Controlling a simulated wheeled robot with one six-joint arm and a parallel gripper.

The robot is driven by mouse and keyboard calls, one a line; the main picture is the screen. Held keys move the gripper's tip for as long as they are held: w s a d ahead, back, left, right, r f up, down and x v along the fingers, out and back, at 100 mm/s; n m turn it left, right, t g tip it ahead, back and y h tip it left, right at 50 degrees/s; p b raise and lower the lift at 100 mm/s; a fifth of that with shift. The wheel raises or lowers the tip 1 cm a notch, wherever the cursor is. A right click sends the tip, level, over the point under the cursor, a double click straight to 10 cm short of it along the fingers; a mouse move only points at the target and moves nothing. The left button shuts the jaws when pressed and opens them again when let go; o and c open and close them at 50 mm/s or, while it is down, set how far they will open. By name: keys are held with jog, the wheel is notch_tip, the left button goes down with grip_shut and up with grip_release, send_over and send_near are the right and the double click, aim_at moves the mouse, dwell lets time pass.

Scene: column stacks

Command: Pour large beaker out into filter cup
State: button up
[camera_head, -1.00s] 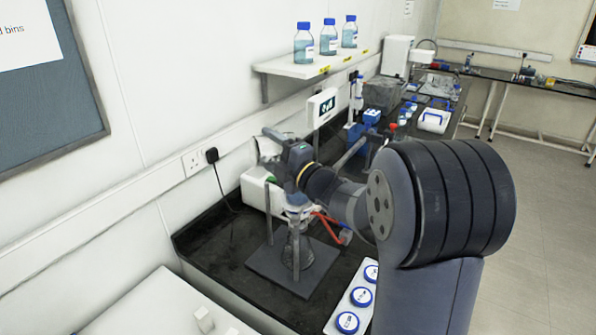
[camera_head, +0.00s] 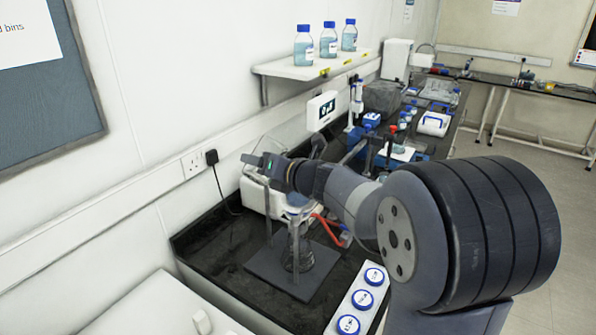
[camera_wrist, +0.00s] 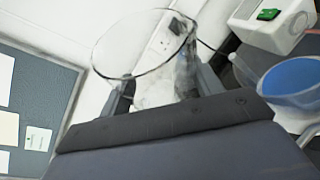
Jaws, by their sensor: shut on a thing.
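The large beaker (camera_wrist: 146,72) is clear glass, held by my gripper (camera_wrist: 165,88), with its wide rim facing up the wrist view and tilted. Its lower part is hidden by the gripper, and I cannot tell how much is in it. In the head view my gripper (camera_head: 264,162) is above and behind the filter stand, with the beaker mostly hidden by it. The blue filter cup (camera_wrist: 293,74) is at the right of the wrist view, apart from the beaker. In the head view the cup (camera_head: 297,200) is low under the wrist, partly hidden.
A white device (camera_head: 252,192) stands behind the filter stand's dark base (camera_head: 272,268). A red hose (camera_head: 328,228) runs right of it. A white rack (camera_head: 360,302) of blue-capped jars is in front. A shelf (camera_head: 310,68) with blue-capped bottles is above.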

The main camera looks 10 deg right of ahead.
jog(key=a+f+n+h+b, duration=0.3)
jog(key=f+n+b, duration=0.2)
jog(key=f, duration=0.3)
jog(key=shift+s+a+b, duration=0.15)
jog(key=shift+s+b, duration=0.25)
jog(key=shift+b, duration=0.45)
